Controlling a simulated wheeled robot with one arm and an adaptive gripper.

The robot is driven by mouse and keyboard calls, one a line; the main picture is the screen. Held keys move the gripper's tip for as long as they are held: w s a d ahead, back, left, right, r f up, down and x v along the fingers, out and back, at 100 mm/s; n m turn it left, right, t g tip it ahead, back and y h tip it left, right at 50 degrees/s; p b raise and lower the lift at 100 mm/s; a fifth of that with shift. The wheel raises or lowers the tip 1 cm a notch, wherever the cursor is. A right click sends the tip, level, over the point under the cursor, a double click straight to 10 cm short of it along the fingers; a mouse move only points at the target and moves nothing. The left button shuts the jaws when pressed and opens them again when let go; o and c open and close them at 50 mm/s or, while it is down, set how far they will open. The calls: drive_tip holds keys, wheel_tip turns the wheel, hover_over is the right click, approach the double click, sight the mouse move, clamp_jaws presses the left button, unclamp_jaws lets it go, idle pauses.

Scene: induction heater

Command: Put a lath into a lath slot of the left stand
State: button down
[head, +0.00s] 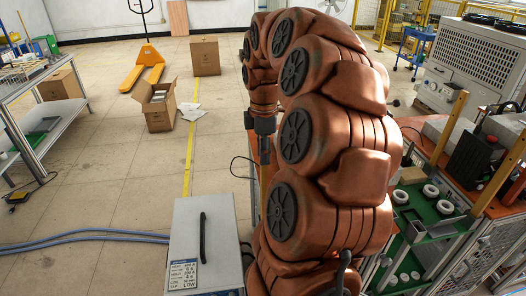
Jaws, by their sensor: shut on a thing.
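My gripper (263,150) hangs down to the left of my large copper-coloured arm. Its dark fingers are shut, and a narrow orange-brown strip, seemingly the lath (265,178), shows just below them. Most of this strip is hidden by my arm. Two yellowish wooden bars (450,128) (501,172) stand tilted at the workbench on the right; I cannot tell whether they are laths in slots. I cannot make out the left stand, and my arm covers much of that area.
A grey cabinet (200,232) with a black handle is at front centre. Green shelves (425,212) with white rings stand right of my arm. An open carton (160,108), a closed carton (205,56) and a yellow pallet truck (146,66) are behind. Floor at left centre is mostly clear.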

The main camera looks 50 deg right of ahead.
drive_tip(key=c, duration=0.8)
unclamp_jaws()
drive_tip(key=shift+r, duration=6.05)
drive_tip(key=s+a+f+m, duration=0.15)
drive_tip(key=a+f, duration=0.25)
drive_tip(key=a, duration=0.6)
drive_tip(key=s+a+f+m, duration=0.1)
drive_tip(key=a+f+m, duration=0.15)
drive_tip(key=a, duration=0.75)
drive_tip(key=s+a+f+m, duration=0.2)
drive_tip(key=s+a+f, duration=0.1)
drive_tip(key=s+f, duration=0.1)
drive_tip(key=s+a+f+m+g, duration=0.1)
drive_tip(key=s+a+f+m, duration=0.1)
drive_tip(key=s+a+f, duration=0.2)
drive_tip(key=s+a+f+m, duration=0.2)
drive_tip(key=s+a+f, duration=0.1)
drive_tip(key=s, duration=0.3)
drive_tip(key=shift+s+a+f+g, duration=0.15)
drive_tip(key=shift+f+g, duration=0.25)
drive_tip(key=shift+f, duration=0.35)
